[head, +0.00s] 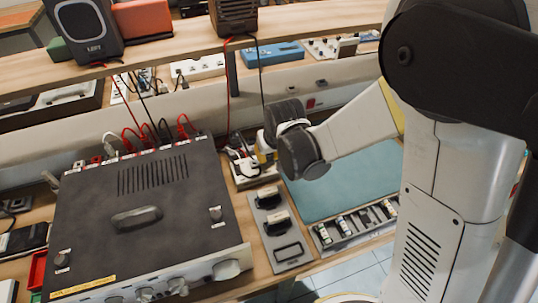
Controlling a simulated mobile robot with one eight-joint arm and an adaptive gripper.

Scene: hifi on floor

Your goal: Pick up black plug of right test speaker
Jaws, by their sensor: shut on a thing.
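The right test speaker (233,16) stands on the upper shelf, cut off by the top edge. A red lead (228,90) and a black lead (261,80) hang from it. The black lead runs down to my gripper (264,148), which is mostly hidden behind my dark wrist joints. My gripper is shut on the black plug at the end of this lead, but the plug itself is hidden. The red lead ends near a small white block (245,160) with dark and red parts, just left of my gripper.
A large black amplifier (150,205) with red, black and white rear plugs fills the left. A grey plate with handles (278,232), a teal mat (345,180) and a battery tray (353,224) lie right of it. The left speaker (84,27) stands on the shelf.

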